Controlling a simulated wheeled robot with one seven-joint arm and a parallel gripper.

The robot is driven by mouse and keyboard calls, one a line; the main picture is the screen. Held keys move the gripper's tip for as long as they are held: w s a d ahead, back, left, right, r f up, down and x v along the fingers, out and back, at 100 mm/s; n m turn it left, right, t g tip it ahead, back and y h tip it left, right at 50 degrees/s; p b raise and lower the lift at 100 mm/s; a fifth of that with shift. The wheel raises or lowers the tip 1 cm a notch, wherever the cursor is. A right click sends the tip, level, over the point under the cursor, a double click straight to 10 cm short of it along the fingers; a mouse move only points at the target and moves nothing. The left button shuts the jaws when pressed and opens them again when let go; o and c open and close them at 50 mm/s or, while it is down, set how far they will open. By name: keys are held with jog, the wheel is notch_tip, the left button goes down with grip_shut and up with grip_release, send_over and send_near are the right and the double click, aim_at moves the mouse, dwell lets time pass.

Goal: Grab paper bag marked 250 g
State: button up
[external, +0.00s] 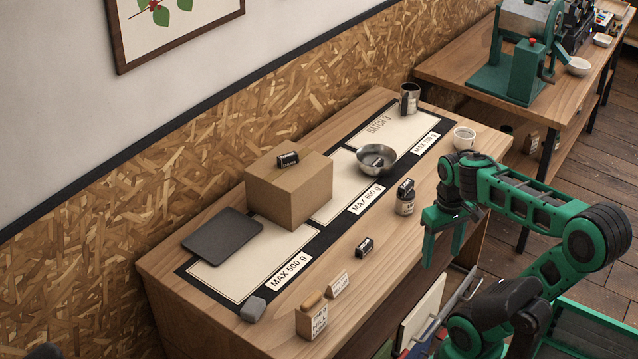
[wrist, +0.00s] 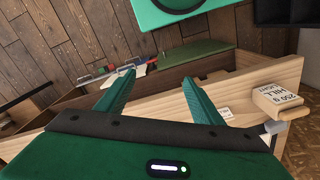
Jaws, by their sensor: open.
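A small tan block-like paper bag (external: 310,321) stands near the front edge of the workbench in the external view, with dark lettering on its face. In the wrist view the bag (wrist: 276,100) is at the right edge, and its marking reads 250 g and HILL LIGHT. My gripper (external: 443,243) is open and empty in the air, beyond the bench's front edge, to the right of the bag and apart from it. In the wrist view the two green fingers of my gripper (wrist: 157,88) are spread with nothing between them.
A small card (external: 338,285) stands close beside the bag. A large cardboard box (external: 290,190) stands farther back. The air between my gripper and the bag looks clear.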

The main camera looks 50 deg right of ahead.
jog(key=w+a+f+n+y, duration=0.2)
jog(key=w+a+n, duration=0.1)
jog(key=w+n, duration=0.1)
jog(key=w+a+f+n+y, duration=0.2)
jog(key=w+a+n, duration=0.2)
jog(key=w+n, duration=0.1)
jog(key=w+a+f+n+y, duration=0.1)
jog(key=w+a+f+n, duration=0.2)
jog(key=w+a+n, duration=0.1)
jog(key=shift+w+a+f+n+y, duration=0.15)
jog(key=shift+w+n+y, duration=0.25)
jog(key=shift+w+n, duration=0.45)
jog(key=w+a+r+n+y, duration=0.5)
jog(key=a+r+n+y, duration=0.1)
jog(key=r+n+y, duration=0.15)
jog(key=n+y, duration=0.1)
send_near(302, 318)
jog(key=x, duration=0.6)
jog(key=shift+a, duration=0.2)
